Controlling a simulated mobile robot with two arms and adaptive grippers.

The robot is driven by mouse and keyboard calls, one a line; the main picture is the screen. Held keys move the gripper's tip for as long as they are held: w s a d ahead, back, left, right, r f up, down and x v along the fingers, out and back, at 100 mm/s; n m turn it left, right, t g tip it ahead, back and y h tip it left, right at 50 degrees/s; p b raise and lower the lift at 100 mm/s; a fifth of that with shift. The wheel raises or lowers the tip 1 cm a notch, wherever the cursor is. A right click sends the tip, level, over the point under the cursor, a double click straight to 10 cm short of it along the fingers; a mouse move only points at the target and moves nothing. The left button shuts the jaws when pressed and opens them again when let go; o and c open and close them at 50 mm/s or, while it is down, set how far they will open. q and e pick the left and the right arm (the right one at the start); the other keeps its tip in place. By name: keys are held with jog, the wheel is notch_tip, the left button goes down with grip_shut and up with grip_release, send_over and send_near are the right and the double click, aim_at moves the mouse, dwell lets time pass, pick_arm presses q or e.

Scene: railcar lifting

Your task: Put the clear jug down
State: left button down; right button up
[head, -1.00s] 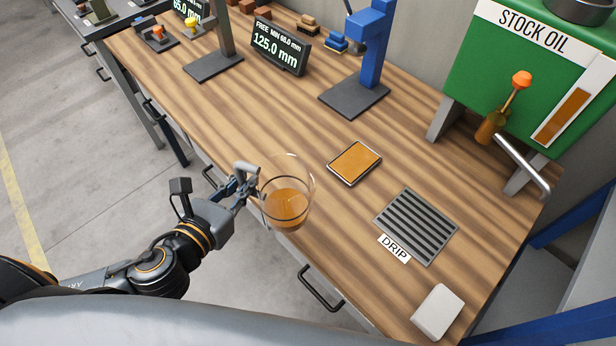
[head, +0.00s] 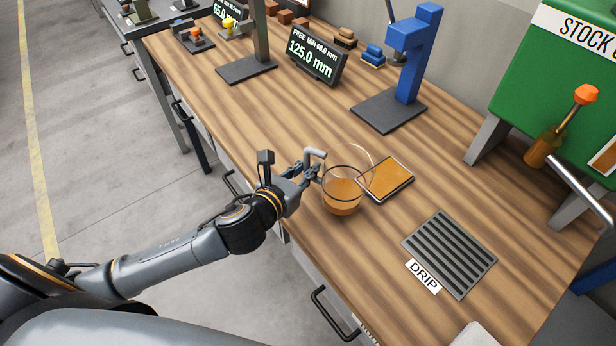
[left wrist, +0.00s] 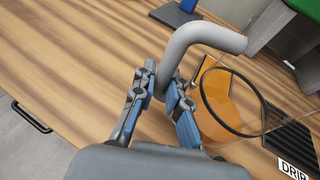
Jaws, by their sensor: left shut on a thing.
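The clear jug (head: 342,197) holds amber liquid. It is upright, low over the wooden bench or on it; I cannot tell whether its base touches. My left gripper (head: 308,172) is shut on the jug's grey handle, on the jug's left side. In the left wrist view the fingers (left wrist: 160,90) pinch the handle (left wrist: 190,45), and the jug (left wrist: 214,105) shows to the right, partly cut by the finger. My right gripper is not in view.
A shallow amber-filled tray (head: 386,180) lies just right of the jug. The slotted DRIP grate (head: 450,252) is farther right. A blue stand (head: 402,70), a 125.0 mm display (head: 316,56) and the green STOCK OIL tank (head: 545,85) stand behind. Bare wood (head: 270,120) lies left of the jug.

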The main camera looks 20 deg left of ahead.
pick_arm(q)
jog(key=f, duration=0.3)
jog(key=shift+w+d+f, duration=0.1)
jog(key=shift+w, duration=0.15)
jog(key=shift+f, duration=0.2)
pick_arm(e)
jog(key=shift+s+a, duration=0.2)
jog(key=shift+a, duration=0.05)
pick_arm(q)
jog(key=shift+f, duration=0.15)
jog(key=c, duration=1.4)
grip_release()
jog(key=shift+o, duration=0.2)
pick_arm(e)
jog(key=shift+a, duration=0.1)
